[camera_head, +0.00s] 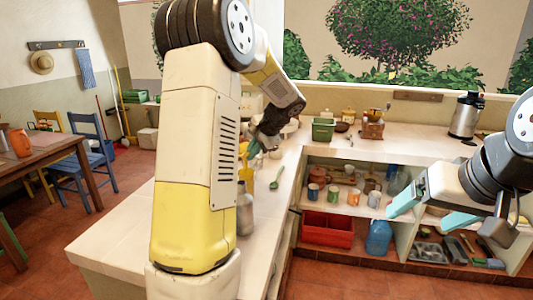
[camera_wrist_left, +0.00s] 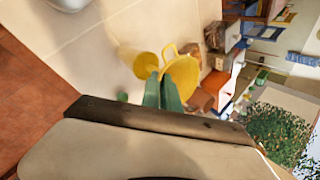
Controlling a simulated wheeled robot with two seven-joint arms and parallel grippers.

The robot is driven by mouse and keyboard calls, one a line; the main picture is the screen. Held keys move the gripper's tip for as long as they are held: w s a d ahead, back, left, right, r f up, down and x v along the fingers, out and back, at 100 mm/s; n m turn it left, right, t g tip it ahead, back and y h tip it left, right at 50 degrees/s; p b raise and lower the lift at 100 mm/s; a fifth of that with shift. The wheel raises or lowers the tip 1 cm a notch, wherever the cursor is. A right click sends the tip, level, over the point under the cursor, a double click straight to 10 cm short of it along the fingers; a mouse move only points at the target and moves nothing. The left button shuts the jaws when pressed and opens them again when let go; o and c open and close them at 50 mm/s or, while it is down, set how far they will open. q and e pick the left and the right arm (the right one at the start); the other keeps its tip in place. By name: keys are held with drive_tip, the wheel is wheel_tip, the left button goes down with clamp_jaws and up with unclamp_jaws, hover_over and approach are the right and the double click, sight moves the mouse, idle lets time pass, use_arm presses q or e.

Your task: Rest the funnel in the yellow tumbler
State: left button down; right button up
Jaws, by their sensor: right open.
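The yellow funnel (camera_wrist_left: 182,76), with a loop handle, is at the tips of my left gripper (camera_wrist_left: 163,78) in the left wrist view. The teal fingers are close together and look shut on its edge. In the head view the funnel (camera_head: 243,151) is partly hidden behind my left arm, beside my left gripper (camera_head: 254,150). The yellow tumbler (camera_wrist_left: 146,65) stands on the counter right beside the funnel in the wrist view. In the head view the tumbler (camera_head: 246,174) shows below the funnel; I cannot tell whether they touch. My right gripper (camera_head: 418,220) is open and empty before the shelf.
A grey bottle (camera_head: 244,212) stands on the white counter (camera_head: 120,235) nearer me, and a green spoon (camera_head: 278,178) lies to the right. Mugs, a red crate (camera_head: 327,230) and a blue jug (camera_head: 378,238) fill the shelves.

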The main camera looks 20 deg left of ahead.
use_arm(q)
drive_tip(key=shift+f, duration=2.75)
idle(1.8)
drive_tip(key=c, duration=1.5)
unclamp_jaws()
drive_tip(key=shift+c, duration=0.2)
drive_tip(key=shift+s+f, duration=0.1)
drive_tip(key=shift+f, duration=0.05)
drive_tip(key=shift+f, duration=0.1)
drive_tip(key=v, duration=0.8)
drive_tip(key=shift+r, duration=0.25)
drive_tip(key=s+d+r+n+t+h, duration=0.1)
drive_tip(key=s+d+r+n+h, duration=0.1)
drive_tip(key=s, duration=0.7)
drive_tip(key=s+d+r+n+t+h, duration=0.1)
drive_tip(key=s+d+h, duration=0.3)
drive_tip(key=s, duration=0.5)
drive_tip(key=s+d+r+n+t+h, duration=0.1)
drive_tip(key=s+d+r+n+h, duration=0.1)
drive_tip(key=s, duration=0.8)
drive_tip(key=shift+d+r+n+h, duration=0.4)
drive_tip(key=shift+d+r+n, duration=0.3)
drive_tip(key=shift+d, duration=0.3)
